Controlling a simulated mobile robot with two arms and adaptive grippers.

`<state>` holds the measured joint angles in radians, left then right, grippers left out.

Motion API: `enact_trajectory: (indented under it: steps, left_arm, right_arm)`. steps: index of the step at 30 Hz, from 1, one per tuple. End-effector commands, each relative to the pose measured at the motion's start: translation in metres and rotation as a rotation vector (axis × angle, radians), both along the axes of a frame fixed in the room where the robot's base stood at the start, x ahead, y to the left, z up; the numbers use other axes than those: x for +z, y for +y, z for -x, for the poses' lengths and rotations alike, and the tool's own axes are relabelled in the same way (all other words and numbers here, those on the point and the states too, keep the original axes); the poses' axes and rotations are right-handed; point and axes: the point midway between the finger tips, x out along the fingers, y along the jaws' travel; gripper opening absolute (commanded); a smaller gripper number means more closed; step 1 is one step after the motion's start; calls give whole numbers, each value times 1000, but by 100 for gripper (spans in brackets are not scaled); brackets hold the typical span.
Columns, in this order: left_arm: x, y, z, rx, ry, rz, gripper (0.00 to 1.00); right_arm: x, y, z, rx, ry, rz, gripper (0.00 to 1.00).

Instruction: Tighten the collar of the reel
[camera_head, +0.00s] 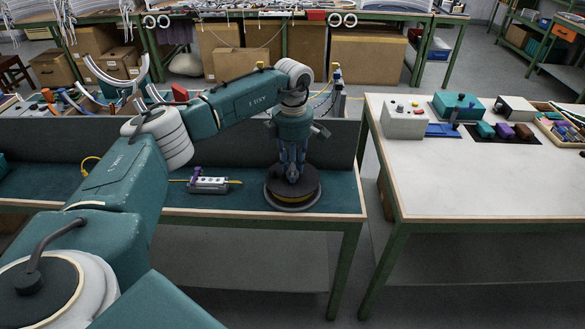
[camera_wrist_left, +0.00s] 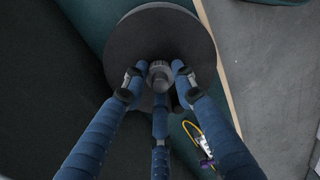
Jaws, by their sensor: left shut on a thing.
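The reel (camera_head: 308,185) stands on the teal-topped table near its front right corner. It has a dark round top, yellow cable wound below and a grey base. In the left wrist view the dark disc (camera_wrist_left: 190,40) fills the upper middle, with the grey ridged collar (camera_wrist_left: 159,73) at its centre. My left gripper (camera_head: 293,176) points straight down over the reel, its blue fingers shut around the collar. In the head view the fingers hide the collar. My right gripper is in neither view.
A small grey device (camera_head: 209,185) with a purple part and yellow cable lies left of the reel. A dark panel (camera_head: 225,142) runs along the table's back. A white-topped table (camera_head: 480,185) stands to the right across a gap, its front clear.

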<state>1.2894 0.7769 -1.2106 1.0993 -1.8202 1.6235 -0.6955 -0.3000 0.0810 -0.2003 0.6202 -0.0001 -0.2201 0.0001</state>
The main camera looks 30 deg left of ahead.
Motion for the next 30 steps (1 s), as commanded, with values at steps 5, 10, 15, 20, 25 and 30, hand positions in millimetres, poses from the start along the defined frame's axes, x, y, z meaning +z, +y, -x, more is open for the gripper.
enact_trajectory:
  steps: [5, 10, 15, 20, 25, 30]
  left_arm:
    - [6, 1, -4, -165, -14, 0, 1]
    - [6, 1, -4, -317, -15, 0, 1]
    - [6, 2, -4, -447, -15, -1, 1]
    - [6, 2, -4, -541, -16, -2, 1]
    - [7, 2, -4, -606, -16, -3, 1]
    - [7, 2, -4, -638, -16, -2, 1]
  right_arm:
    - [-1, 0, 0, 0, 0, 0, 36]
    - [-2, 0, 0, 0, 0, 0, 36]
    - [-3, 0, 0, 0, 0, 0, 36]
    - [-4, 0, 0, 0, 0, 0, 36]
    - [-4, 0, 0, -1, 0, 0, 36]
    - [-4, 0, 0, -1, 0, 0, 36]
